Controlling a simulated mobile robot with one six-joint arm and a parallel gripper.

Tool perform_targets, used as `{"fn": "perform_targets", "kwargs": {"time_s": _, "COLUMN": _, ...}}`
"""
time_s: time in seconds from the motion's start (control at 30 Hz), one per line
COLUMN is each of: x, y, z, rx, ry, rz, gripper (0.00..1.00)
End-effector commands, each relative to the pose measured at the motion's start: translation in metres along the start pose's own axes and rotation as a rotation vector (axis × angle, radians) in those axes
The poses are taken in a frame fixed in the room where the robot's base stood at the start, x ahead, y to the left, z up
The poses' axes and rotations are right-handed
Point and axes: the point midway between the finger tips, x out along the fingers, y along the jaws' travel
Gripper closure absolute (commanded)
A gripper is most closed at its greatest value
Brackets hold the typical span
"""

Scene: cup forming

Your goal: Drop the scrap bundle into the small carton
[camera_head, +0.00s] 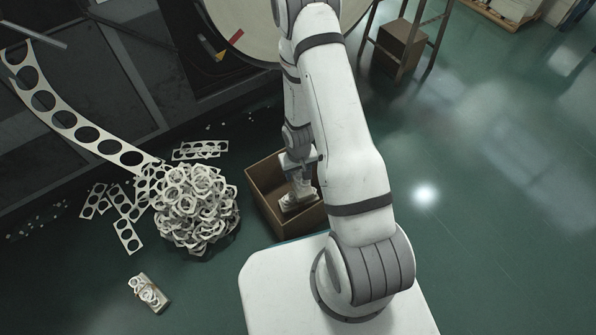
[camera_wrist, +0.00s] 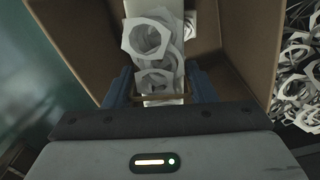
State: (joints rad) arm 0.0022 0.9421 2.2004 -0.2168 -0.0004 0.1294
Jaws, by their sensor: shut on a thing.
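My gripper (camera_head: 298,187) is shut on a scrap bundle (camera_head: 299,202), a pale slab with loose ring-shaped offcuts. In the head view, the bundle is within the opening of the small brown carton (camera_head: 300,225), which stands open on the floor left of my arm. In the wrist view, the blue fingers of my gripper (camera_wrist: 160,90) flank the near end of the bundle (camera_wrist: 150,38), with carton walls (camera_wrist: 247,40) on both sides. Whether the bundle touches the carton's bottom cannot be told. Another similar bundle (camera_head: 148,293) lies on the floor at lower left.
A heap of scrap rings (camera_head: 195,208) lies left of the carton, fed by a punched strip (camera_head: 85,133) from a dark machine. Loose strip pieces (camera_head: 125,228) lie around it. A closed box (camera_head: 400,47) stands in a rack behind. The floor (camera_head: 500,210) on the right is clear.

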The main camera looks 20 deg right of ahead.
Motion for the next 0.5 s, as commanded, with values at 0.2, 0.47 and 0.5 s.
{"fn": "perform_targets", "kwargs": {"time_s": 0.2, "x": -0.0006, "y": -0.0002, "z": -0.0002, "rx": -0.001, "ry": 0.0, "rz": 0.0, "gripper": 0.37}}
{"fn": "perform_targets", "kwargs": {"time_s": 0.47, "x": -0.0005, "y": -0.0004, "z": -0.0001, "rx": -0.001, "ry": 0.0, "rz": 0.0, "gripper": 0.24}}
{"fn": "perform_targets", "kwargs": {"time_s": 0.5, "x": -0.0005, "y": -0.0005, "z": -0.0001, "rx": -0.001, "ry": 0.0, "rz": 0.0, "gripper": 0.24}}
